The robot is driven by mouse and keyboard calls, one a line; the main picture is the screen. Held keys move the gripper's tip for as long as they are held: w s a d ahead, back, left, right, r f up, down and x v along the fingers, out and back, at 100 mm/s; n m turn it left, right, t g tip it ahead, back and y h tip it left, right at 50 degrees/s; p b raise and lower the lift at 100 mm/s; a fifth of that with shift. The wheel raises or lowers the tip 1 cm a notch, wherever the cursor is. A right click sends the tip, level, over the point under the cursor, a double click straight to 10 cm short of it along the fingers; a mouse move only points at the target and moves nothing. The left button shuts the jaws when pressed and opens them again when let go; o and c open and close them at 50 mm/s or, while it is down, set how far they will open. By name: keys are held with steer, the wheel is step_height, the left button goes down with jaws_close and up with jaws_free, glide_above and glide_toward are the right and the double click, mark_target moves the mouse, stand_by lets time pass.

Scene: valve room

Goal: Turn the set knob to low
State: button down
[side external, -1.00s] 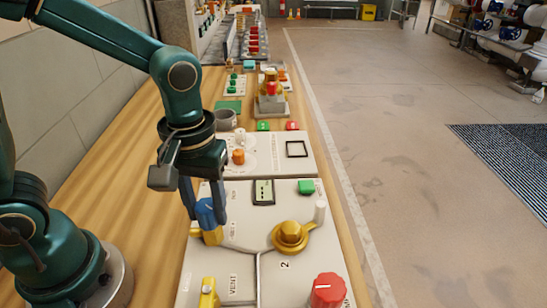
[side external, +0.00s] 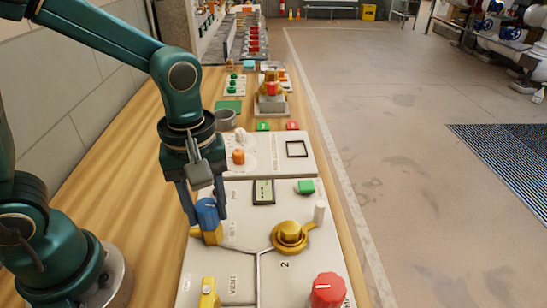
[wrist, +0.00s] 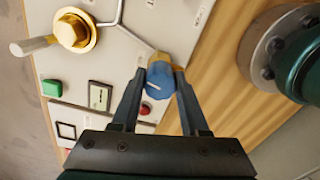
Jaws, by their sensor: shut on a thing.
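The blue set knob (side external: 207,212) sits on a brass-coloured base at the left edge of the pale panel (side external: 240,262). My gripper (side external: 206,216) points down over it, with one finger on each side, and is shut on the knob. In the wrist view the knob (wrist: 158,84) lies between the fingertips of my gripper (wrist: 160,76). A short white line on its top runs slantwise. Small print stands beside the knob, but I cannot read a low mark in these views.
A brass valve knob with a handle (side external: 290,236) is to the right. A red knob (side external: 328,290) and a yellow lever (side external: 209,292) are in front. A small display (side external: 263,191) and a green button (side external: 306,187) lie behind. Bare wood (side external: 130,165) is to the left.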

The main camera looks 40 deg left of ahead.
mark_target(205, 205)
steer(key=shift+c, duration=2)
jaws_free()
steer(key=shift+r, duration=2.6)
